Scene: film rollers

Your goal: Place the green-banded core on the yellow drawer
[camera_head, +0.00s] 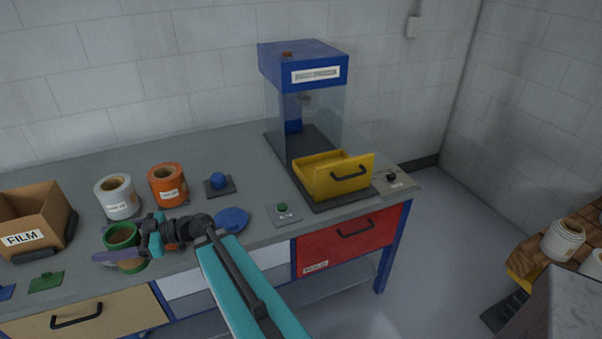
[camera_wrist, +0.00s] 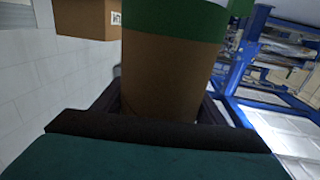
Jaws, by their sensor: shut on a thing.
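The green-banded core (camera_head: 122,237) is at the left front of the bench in the head view, partly hidden by my gripper. In the wrist view the core (camera_wrist: 168,75) fills the middle, brown with a green band at its top. My gripper (camera_head: 140,249) is shut on it, with a dark finger on each side of the core in the wrist view. I cannot tell whether the core touches the bench. The yellow drawer (camera_head: 318,179) stands pulled out at the front of the blue-topped machine, right of the core. It looks empty.
A white roll (camera_head: 118,199) and an orange roll (camera_head: 167,186) stand behind the core. A FILM box (camera_head: 31,219) is at the left. A blue knob (camera_head: 218,181), a blue disc (camera_head: 233,219) and a green button (camera_head: 282,208) lie between the core and the drawer.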

